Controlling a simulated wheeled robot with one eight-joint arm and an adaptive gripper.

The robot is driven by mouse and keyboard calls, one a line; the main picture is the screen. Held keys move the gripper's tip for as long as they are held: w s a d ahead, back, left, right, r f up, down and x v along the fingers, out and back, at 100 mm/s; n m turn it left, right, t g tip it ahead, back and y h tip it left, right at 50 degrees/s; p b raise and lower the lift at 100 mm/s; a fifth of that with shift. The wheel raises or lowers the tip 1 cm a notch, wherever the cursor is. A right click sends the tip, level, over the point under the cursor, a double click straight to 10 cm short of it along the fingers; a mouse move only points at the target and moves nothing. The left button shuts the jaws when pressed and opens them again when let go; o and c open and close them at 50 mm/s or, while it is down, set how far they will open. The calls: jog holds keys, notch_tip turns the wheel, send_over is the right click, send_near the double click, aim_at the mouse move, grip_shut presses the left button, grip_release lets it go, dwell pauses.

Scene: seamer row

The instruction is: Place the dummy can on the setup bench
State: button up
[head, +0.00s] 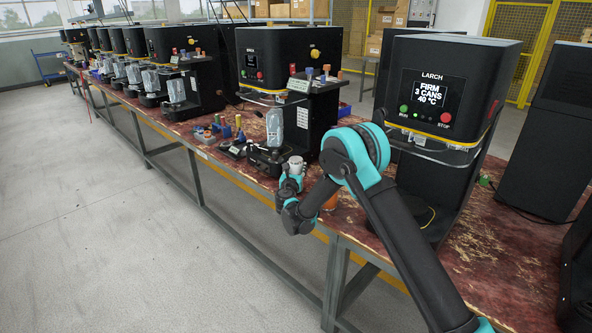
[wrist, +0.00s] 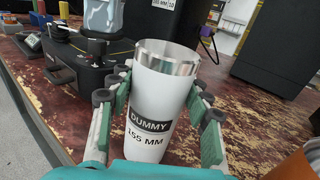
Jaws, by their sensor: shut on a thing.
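The dummy can is a white tumbler with a bare metal rim, labelled "DUMMY 155 MM" (wrist: 152,112). It is between the fingers of my gripper (wrist: 160,115) in the wrist view, and the pads press it from both sides. I cannot tell whether the can touches the bench.
A black seamer marked "LARCH" (head: 450,75) stands right of my arm. Another seamer (head: 272,60) stands behind my gripper, with a clear jar (head: 275,127) on it. Small coloured parts (head: 225,130) lie to the left. An orange object (head: 330,203) is close to my arm. Open floor lies left.

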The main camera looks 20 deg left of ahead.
jog(key=shift+f, duration=0.35)
jog(key=shift+f, duration=0.15)
jog(key=o, duration=1.3)
jog(key=shift+s+r, duration=0.2)
jog(key=shift+s, duration=0.1)
jog(key=v, duration=1.1)
jog(key=shift+s+d, duration=0.2)
